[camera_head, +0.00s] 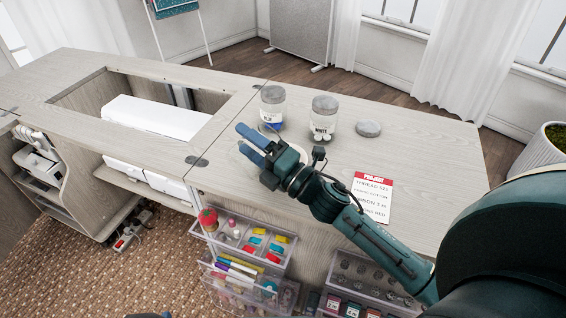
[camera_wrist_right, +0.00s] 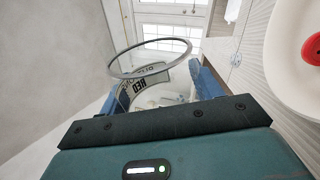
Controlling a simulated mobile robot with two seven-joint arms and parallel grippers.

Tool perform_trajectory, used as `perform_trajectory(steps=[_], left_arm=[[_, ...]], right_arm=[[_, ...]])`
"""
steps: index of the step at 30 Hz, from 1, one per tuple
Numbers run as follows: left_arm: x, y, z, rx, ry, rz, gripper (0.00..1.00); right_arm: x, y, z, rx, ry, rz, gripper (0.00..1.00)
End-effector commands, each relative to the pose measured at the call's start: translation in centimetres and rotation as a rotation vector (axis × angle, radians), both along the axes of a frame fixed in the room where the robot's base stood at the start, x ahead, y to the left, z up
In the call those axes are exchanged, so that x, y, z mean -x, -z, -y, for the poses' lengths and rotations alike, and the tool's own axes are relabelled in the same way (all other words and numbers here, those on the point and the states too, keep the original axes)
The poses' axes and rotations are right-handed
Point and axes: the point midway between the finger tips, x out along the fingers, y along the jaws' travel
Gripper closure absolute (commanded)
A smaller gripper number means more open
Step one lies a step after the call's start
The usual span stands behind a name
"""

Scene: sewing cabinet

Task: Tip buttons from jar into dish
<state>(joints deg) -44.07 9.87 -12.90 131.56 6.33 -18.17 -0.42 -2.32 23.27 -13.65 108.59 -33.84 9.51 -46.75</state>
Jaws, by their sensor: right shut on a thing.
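My right gripper (camera_head: 251,144) is shut on a clear glass jar (camera_wrist_right: 128,98) above the cabinet top. In the right wrist view the jar's open round rim shows beyond the blue fingers, and its label reads "RED" in part. The jar looks tilted; its contents cannot be made out clearly. A white dish (camera_wrist_right: 284,78) shows at the right edge of that view, with a red button (camera_wrist_right: 313,48) in it. In the head view the gripper and arm largely hide the jar and dish. My left gripper is not in view.
A lidded jar with blue contents (camera_head: 272,104) and one with white contents (camera_head: 323,119) stand behind the gripper. A grey round lid (camera_head: 368,128) and a printed card (camera_head: 372,196) lie to the right. An open well (camera_head: 150,112) is at left.

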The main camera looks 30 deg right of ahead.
Motion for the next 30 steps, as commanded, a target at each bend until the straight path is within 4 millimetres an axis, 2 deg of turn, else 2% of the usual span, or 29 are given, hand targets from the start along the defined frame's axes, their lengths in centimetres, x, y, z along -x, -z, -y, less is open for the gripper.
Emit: perform_trajectory(steps=[1, 2, 4, 5, 6, 7, 9, 16, 18, 21, 30], left_arm=[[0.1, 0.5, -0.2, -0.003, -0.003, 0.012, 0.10], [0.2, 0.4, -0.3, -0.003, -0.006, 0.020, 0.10], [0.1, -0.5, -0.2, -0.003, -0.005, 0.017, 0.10], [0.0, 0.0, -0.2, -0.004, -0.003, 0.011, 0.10], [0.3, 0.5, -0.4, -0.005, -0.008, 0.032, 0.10], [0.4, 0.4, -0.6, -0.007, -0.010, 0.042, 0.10], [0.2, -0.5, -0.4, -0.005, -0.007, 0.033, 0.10], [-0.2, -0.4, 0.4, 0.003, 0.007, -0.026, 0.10], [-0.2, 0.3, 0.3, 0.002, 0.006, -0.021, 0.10], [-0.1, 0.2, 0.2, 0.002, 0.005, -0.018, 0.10], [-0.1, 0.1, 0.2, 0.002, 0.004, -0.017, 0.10]], right_arm=[[0.4, 1.1, -0.7, 0.038, -0.004, 0.014, 0.62], [0.5, 1.3, -1.0, 0.065, -0.003, 0.026, 0.62], [0.5, 0.1, -1.2, 0.196, 0.000, 0.086, 0.62], [0.5, 0.4, -1.2, 0.255, 0.000, 0.111, 0.62], [0.5, 2.0, -1.1, 0.315, 0.000, 0.137, 0.62], [0.5, 2.5, -1.1, 0.364, 0.002, 0.158, 0.62], [0.4, 1.1, -0.9, 0.517, 0.001, 0.227, 0.62], [1.4, 1.2, -3.1, 0.912, 0.002, 0.404, 0.62], [1.6, 2.8, -3.4, 0.980, 0.003, 0.433, 0.62], [1.8, 3.8, -3.9, 1.064, 0.004, 0.471, 0.62], [2.0, 5.4, -4.5, 1.204, 0.007, 0.533, 0.62]])
